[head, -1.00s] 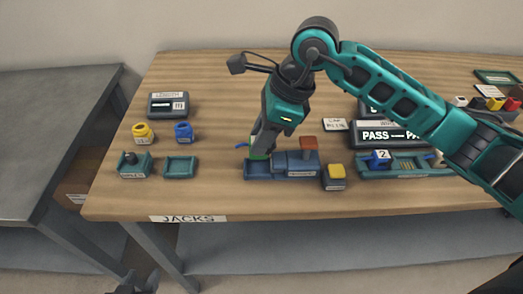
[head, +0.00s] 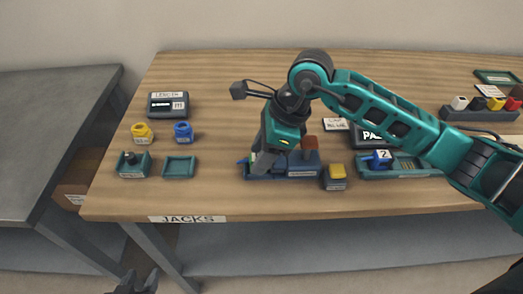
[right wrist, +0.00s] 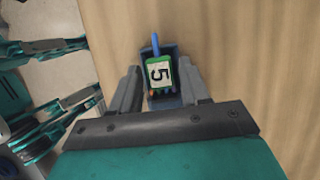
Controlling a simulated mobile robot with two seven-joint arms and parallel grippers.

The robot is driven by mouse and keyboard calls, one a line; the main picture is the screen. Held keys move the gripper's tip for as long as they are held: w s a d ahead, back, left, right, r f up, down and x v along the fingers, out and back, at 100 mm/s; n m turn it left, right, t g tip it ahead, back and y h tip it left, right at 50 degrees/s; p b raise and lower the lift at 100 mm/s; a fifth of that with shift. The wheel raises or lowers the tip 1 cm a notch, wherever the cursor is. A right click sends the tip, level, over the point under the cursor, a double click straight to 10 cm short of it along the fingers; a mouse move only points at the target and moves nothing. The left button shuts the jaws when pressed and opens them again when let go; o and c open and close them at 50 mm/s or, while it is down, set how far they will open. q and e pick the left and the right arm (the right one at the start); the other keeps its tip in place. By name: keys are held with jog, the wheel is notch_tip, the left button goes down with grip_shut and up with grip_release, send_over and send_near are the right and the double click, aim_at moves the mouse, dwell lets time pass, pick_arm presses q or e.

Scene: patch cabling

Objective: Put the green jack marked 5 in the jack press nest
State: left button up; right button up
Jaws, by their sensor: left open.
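The green jack (right wrist: 158,75) with a white label marked 5 sits in the blue nest (right wrist: 171,101) of the jack press in the right wrist view, its blue cable pointing away. The jack press (head: 302,172) is a blue block with a brown-red part on top, near the table's front. My right gripper (right wrist: 161,85) is open, with one finger on each side of the jack and small gaps visible. In the head view this gripper mostly hides the jack. My left gripper (head: 136,285) is open and empty at the bottom edge, below the table front.
A yellow-topped block (head: 335,177) stands just right of the press. A teal tray (head: 410,168) holds a blue jack marked 2 (head: 381,158). At left are an empty teal tray (head: 180,167), yellow (head: 141,133) and blue (head: 183,132) spools. The table's middle back is clear.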

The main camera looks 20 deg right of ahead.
jog(key=shift+o, duration=0.6)
jog(key=shift+r+p, duration=0.3)
jog(key=v, duration=1.1)
jog(key=shift+d+r, duration=0.3)
jog(key=shift+s, duration=0.15)
